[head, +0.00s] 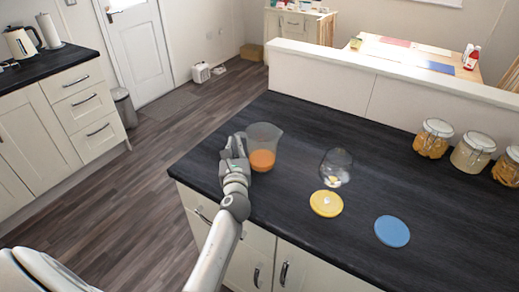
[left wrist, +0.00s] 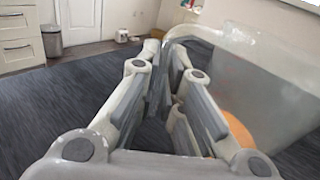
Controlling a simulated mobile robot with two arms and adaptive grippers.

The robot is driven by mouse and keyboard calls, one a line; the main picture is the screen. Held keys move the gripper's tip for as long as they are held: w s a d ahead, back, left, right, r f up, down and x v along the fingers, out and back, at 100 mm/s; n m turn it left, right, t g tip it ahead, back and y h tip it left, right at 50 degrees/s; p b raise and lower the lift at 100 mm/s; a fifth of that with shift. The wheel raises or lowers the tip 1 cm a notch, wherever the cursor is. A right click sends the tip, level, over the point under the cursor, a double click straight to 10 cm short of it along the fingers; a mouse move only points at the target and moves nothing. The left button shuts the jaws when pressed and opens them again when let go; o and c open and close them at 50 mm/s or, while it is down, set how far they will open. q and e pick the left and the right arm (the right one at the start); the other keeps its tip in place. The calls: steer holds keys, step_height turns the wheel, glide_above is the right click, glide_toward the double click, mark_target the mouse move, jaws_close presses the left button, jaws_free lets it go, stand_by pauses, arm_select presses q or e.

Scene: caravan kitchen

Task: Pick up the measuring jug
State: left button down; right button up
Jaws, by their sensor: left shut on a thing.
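The measuring jug (head: 264,142) is clear, with orange contents in its lower part, and stands upright on the dark worktop near its left corner. It fills the right side of the left wrist view (left wrist: 262,72). My left gripper (head: 238,146) is at the jug's left side, where the handle would be, and is shut on the jug. The part between the fingers is mostly hidden by them in the left wrist view (left wrist: 168,78). I cannot make out the handle clearly. My right gripper is not in view.
Several filled jars (head: 432,139) stand at the back right by a low white wall (head: 385,88).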

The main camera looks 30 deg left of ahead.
mark_target(234, 139)
arm_select(q)
steer(key=shift+r, duration=0.1)
stand_by(0.3)
steer(key=shift+r+p, duration=0.45)
steer(key=shift+r, duration=0.95)
steer(key=shift+s+r, duration=0.1)
steer(key=shift+r, duration=0.25)
steer(key=s+d+r+p, duration=0.1)
steer(key=s+d+r, duration=0.1)
steer(key=s+r, duration=0.7)
steer(key=shift+s+d+r, duration=0.15)
steer(key=shift+s+d, duration=0.2)
steer(key=shift+s, duration=1.85)
